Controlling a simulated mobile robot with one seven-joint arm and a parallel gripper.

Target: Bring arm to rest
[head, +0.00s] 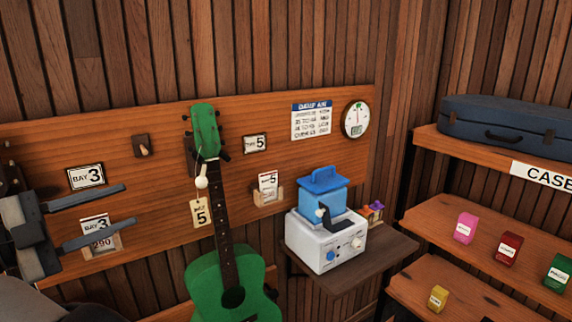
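My gripper (131,205) is at the left of the head view, pointing right. Its two grey fingers are apart, one above the other, with nothing held between them.
A white machine with a blue top (325,240) stands on a small wall shelf (385,250). Shelves at the right hold small coloured boxes (508,250) and a blue case (500,125).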

